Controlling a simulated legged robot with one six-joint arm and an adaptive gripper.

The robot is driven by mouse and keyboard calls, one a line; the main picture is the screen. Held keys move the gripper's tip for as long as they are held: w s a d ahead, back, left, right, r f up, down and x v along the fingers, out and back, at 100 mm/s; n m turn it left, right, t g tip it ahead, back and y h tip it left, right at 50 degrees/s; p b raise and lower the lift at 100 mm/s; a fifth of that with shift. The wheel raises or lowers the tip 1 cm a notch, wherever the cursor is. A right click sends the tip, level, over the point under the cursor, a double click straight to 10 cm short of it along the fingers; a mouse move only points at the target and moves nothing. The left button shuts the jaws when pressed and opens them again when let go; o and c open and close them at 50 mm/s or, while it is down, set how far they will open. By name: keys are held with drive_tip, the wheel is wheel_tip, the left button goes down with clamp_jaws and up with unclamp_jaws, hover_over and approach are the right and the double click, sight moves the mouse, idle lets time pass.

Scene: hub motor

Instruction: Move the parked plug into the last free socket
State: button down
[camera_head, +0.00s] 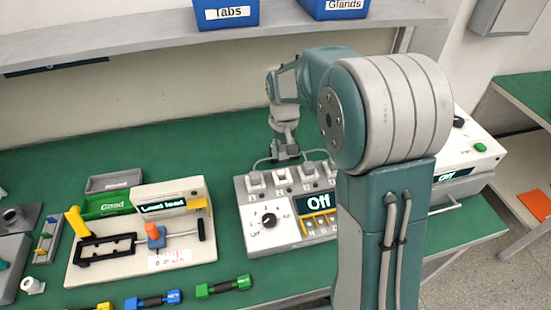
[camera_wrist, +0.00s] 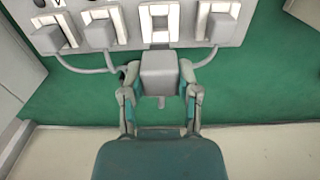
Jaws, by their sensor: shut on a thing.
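My gripper (camera_head: 285,152) is at the back edge of the white control box (camera_head: 250,221), behind its row of sockets. In the wrist view its two fingers are shut on a grey block-shaped plug (camera_wrist: 160,72), one finger on each side. Grey plugs sit in the neighbouring sockets: one on the right (camera_wrist: 222,28) and two on the left (camera_wrist: 99,35). The height of the held plug over the bench cannot be told.
Grey cables (camera_wrist: 92,69) run from the seated plugs close to my fingers. A tester fixture (camera_head: 140,250) stands to the left. The green bench (camera_head: 190,148) behind the box is clear.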

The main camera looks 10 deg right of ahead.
sight(284, 161)
drive_tip(key=shift+w+f, duration=0.1)
drive_tip(key=shift+f, duration=0.05)
drive_tip(key=f, duration=0.4)
drive_tip(key=shift+d+f, duration=0.25)
drive_tip(key=shift+a+f, duration=0.4)
drive_tip(key=shift+f, duration=0.1)
drive_tip(key=shift+d, duration=0.1)
drive_tip(key=shift+d, duration=0.2)
drive_tip(key=shift+a+f, duration=0.25)
drive_tip(key=shift+d, duration=0.25)
drive_tip(key=shift+f, duration=1.05)
idle(0.4)
